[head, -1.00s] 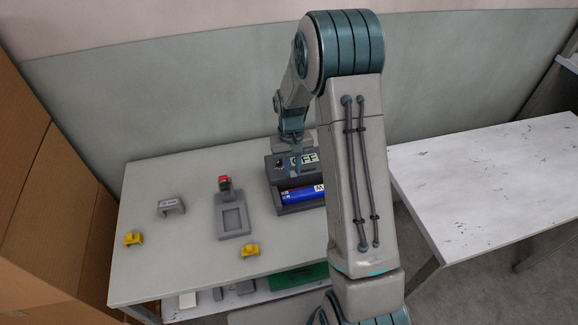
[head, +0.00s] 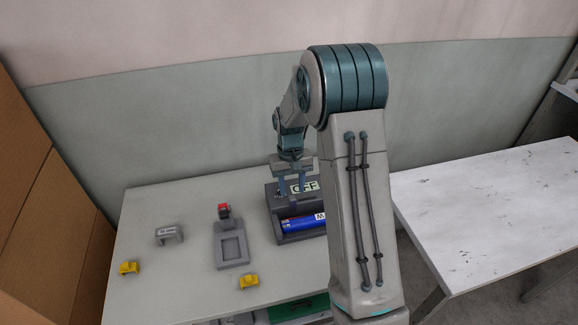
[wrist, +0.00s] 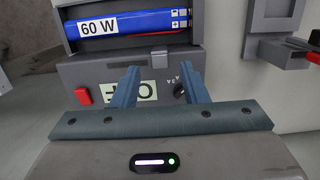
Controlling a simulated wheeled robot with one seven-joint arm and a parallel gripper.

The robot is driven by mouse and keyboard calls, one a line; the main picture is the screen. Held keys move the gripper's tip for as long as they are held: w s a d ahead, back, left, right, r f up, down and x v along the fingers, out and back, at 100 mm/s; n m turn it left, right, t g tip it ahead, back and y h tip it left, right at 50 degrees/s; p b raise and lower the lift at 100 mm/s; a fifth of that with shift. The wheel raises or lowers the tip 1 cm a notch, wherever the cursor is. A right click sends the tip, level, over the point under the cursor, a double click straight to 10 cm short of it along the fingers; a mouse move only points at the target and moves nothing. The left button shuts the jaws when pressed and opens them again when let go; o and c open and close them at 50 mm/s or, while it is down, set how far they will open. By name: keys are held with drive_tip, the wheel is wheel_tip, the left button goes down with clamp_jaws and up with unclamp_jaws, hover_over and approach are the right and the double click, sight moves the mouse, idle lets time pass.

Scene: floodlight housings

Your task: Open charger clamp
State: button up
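The charger is a dark grey box (head: 283,237) on the table, with a blue battery (head: 300,223) in its bay and a display (head: 304,187) reading OFF. In the wrist view the battery (wrist: 130,22) is labelled 60 W. A small grey tab (wrist: 160,58) sits at the bay's edge; I cannot tell whether it is the clamp. A red switch (wrist: 82,95) and a dark knob (wrist: 180,91) flank the display. My gripper (head: 290,187) is open and empty above the charger's control panel. In the wrist view its fingers (wrist: 161,76) straddle part of the display, which they partly hide.
A grey fixture (head: 231,261) with a red-tipped post (head: 223,210) stands left of the charger. A grey bracket (head: 168,235) and two yellow pieces (head: 129,268) (head: 248,282) lie on the table (head: 190,200). A white table (head: 490,200) stands right. Brown boxes are at left.

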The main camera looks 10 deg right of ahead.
wheel_tip(320, 180, up, 11)
drive_tip(key=w+b, duration=0.1)
drive_tip(key=shift+w+r, duration=0.2)
drive_tip(key=shift+w, duration=0.05)
drive_tip(key=shift+a, duration=0.1)
drive_tip(key=s+r+t, duration=0.2)
drive_tip(key=s+r, duration=0.4)
drive_tip(key=s, duration=0.6)
drive_tip(key=s+a+t, duration=0.1)
drive_tip(key=s+t, duration=0.1)
drive_tip(key=s, duration=1.2)
drive_tip(key=shift+s+a+f+t, duration=0.15)
drive_tip(key=shift+f+t, duration=0.25)
drive_tip(key=shift+f, duration=0.05)
